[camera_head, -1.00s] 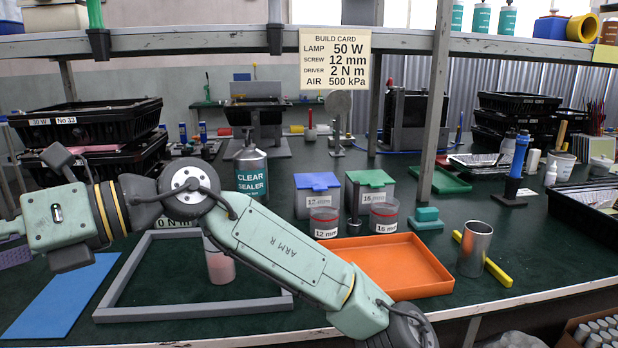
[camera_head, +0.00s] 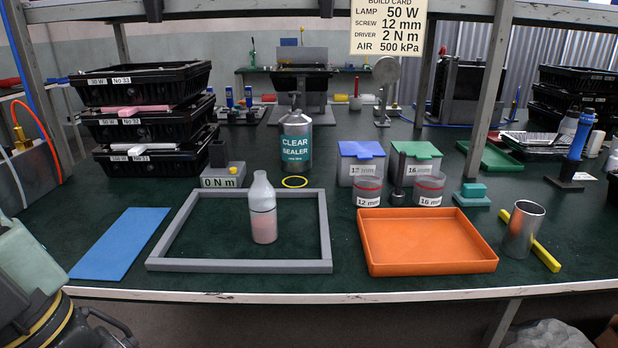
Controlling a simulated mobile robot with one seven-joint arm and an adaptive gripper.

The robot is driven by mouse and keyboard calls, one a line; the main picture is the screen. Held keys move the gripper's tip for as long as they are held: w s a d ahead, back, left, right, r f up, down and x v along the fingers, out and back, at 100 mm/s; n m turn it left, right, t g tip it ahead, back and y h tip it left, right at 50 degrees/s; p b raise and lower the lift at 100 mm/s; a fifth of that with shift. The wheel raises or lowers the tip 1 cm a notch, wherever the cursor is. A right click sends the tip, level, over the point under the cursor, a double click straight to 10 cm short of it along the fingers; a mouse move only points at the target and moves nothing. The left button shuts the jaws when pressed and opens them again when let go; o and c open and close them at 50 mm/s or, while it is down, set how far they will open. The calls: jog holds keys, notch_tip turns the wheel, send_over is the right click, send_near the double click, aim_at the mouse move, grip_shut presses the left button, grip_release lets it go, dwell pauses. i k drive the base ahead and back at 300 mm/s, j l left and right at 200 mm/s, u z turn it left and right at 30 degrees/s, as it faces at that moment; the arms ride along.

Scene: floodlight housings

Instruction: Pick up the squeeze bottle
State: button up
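The squeeze bottle (camera_head: 263,210) is translucent white with pinkish contents in its lower part. It stands upright inside the grey rectangular frame (camera_head: 240,267) on the green bench, right of the frame's middle. Nothing touches it. A larger bottle labelled CLEAR SEALER (camera_head: 296,143) stands behind it, outside the frame. My arm shows only at the lower left, well apart from the bottle. My gripper is not in view.
A blue mat (camera_head: 121,243) lies left of the frame. An orange tray (camera_head: 427,242) sits to its right, with a metal cylinder (camera_head: 523,229) and yellow bar (camera_head: 544,256) beyond. Labelled cans (camera_head: 368,191) stand behind the tray. Stacked black bins (camera_head: 160,160) are at the back left.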

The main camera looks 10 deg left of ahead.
aim_at(261, 196)
jog(key=i+l+u, duration=0.25)
jog(key=l, duration=0.4)
jog(key=i+l+u, duration=0.25)
jog(key=l, duration=0.4)
jog(key=l+u, duration=0.25)
jog(key=l, duration=0.4)
jog(key=l+u, duration=0.25)
jog(key=l, duration=0.45)
